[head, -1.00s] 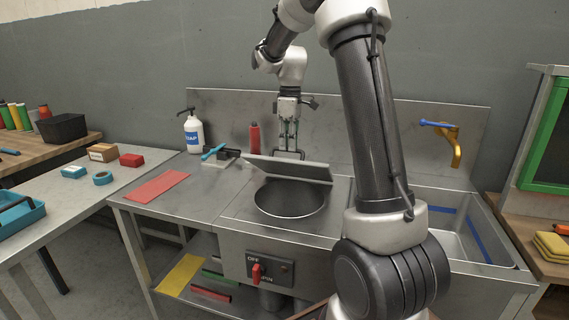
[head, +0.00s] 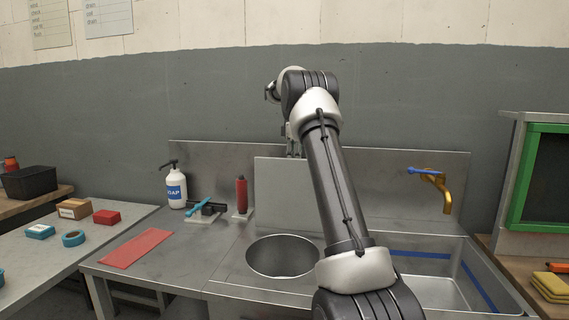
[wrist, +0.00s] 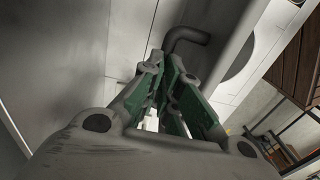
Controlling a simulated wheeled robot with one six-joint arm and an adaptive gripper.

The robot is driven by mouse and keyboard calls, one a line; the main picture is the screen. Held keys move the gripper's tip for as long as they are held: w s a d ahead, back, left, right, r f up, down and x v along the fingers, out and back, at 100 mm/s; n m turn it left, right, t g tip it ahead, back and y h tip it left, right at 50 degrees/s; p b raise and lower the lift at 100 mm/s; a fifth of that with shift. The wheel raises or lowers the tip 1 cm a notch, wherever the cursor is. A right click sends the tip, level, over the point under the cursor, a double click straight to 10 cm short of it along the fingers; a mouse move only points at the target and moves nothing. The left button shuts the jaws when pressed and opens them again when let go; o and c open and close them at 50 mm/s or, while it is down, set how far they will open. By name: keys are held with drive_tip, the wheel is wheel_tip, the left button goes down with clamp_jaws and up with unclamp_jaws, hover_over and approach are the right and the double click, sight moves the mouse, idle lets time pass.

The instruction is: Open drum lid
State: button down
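The drum lid (head: 283,190) is a flat grey metal panel. It stands almost upright behind the round drum opening (head: 283,272), close to the backsplash, and the opening is uncovered. My gripper (head: 294,152) is at the lid's upper edge, mostly hidden by my arm and the lid. In the wrist view, my gripper's green-padded fingers (wrist: 165,65) are apart, with a narrow gap and nothing visible held between them. The lid's dark bent handle (wrist: 190,35) is just beyond the fingertips; whether they touch it is unclear. The lid (wrist: 226,40) appears there at a steep angle.
A brass tap (head: 440,190) and sink (head: 430,290) are to the right. The backsplash (head: 400,160) is close behind.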

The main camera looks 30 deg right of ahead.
drive_tip(key=shift+g, duration=0.3)
drive_tip(key=f, duration=0.1)
drive_tip(key=w+d+f, duration=0.1)
drive_tip(key=d+f, duration=0.1)
drive_tip(key=shift+w+f, duration=0.15)
drive_tip(key=shift+w, duration=0.25)
drive_tip(key=c, duration=1.6)
unclamp_jaws()
drive_tip(key=shift+o, duration=0.6)
drive_tip(key=shift+w+d+f, duration=0.1)
drive_tip(key=shift+d, duration=0.05)
wheel_tip(320, 180, up, 10)
drive_tip(key=shift+w+d, duration=0.2)
drive_tip(key=shift+w, duration=0.05)
